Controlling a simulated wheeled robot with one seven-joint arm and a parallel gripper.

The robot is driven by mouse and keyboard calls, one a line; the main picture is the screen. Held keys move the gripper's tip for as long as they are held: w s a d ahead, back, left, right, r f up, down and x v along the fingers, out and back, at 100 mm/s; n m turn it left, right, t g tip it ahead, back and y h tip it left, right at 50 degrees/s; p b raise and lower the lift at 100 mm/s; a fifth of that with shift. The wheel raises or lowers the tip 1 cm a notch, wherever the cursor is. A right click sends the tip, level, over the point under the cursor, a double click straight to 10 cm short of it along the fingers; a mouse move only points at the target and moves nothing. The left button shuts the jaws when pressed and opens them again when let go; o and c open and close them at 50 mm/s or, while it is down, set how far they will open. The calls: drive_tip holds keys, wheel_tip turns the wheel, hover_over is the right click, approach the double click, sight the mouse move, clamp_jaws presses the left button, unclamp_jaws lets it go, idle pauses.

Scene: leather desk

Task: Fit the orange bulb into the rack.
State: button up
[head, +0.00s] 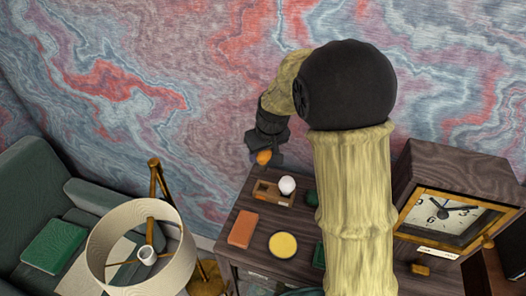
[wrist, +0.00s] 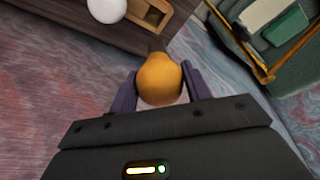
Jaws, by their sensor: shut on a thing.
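My gripper (head: 264,149) is shut on the orange bulb (head: 263,157) and holds it in the air above the back of the desk. A white bulb (head: 287,184) stands at the rack's right end. The rack (wrist: 152,13) and white bulb (wrist: 106,9) also show at the wrist view's top edge, partly cut off. The rack's left part looks free of bulbs.
On the desk (head: 258,262) are an orange block (head: 242,228), a yellow disc (head: 283,245) and a dark green object (head: 310,198). A large clock (head: 450,215) stands to the right. A lamp (head: 140,240) and a green armchair (head: 40,190) are at left. My arm hides part of the desk.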

sight(263, 165)
drive_tip(key=shift+f+b, duration=2.15)
drive_tip(key=shift+f, duration=0.6)
drive_tip(key=shift+w+f+b, duration=0.1)
drive_tip(key=shift+f+b, duration=1.35)
drive_tip(key=shift+f, duration=0.5)
drive_tip(key=shift+s+f+b, duration=0.2)
drive_tip(key=shift+f+b, duration=0.1)
drive_tip(key=shift+w+f, duration=0.1)
drive_tip(key=shift+f, duration=0.25)
drive_tip(key=o, duration=1)
drive_tip(key=shift+o, duration=0.2)
